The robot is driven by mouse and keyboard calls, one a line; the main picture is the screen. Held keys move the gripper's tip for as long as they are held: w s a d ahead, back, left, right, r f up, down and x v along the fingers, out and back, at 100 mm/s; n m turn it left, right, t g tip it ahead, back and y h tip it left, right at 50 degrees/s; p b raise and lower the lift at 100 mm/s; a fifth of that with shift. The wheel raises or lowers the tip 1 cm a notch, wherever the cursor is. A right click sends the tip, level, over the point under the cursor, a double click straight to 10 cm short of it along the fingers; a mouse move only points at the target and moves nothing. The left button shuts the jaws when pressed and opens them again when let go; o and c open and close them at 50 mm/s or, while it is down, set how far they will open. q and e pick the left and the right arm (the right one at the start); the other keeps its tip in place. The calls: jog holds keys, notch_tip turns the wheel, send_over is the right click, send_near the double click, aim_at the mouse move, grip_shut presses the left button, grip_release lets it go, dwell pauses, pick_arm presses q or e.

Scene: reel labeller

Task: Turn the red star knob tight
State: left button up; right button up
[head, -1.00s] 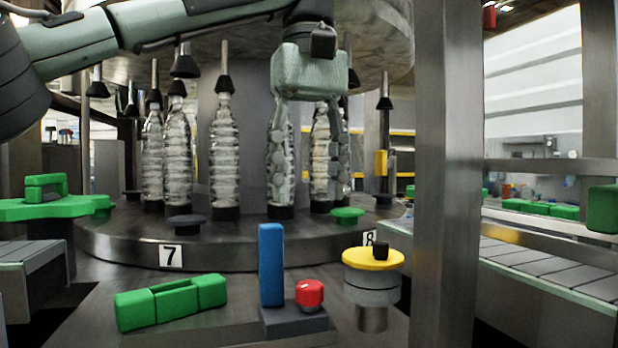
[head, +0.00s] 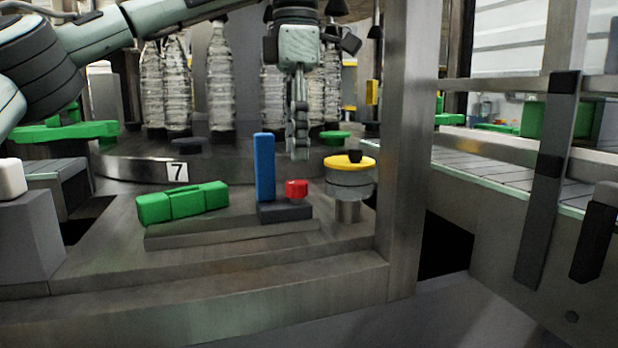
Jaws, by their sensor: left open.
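The red star knob (head: 296,189) sits on a dark grey block (head: 286,212) in the middle of the steel deck, just right of an upright blue bar (head: 265,168). My left gripper (head: 300,153) points straight down above the knob, with a small gap in the picture. I see it nearly edge-on, so its fingers overlap; it is open and holds nothing visible. How far it is in front of or behind the knob is hard to tell. My right gripper is not in view.
A green handle (head: 183,202) lies left of the blue bar. A yellow-topped cylinder (head: 350,163) stands close right of the knob. A steel post (head: 405,150) rises further right. Clear bottles (head: 218,75) stand on the carousel behind. The deck's front is bare.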

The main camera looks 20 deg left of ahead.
aim_at(297, 181)
pick_arm(q)
notch_tip(297, 181, down, 6)
jog(key=shift+r, duration=0.25)
grip_shut()
dwell(0.3)
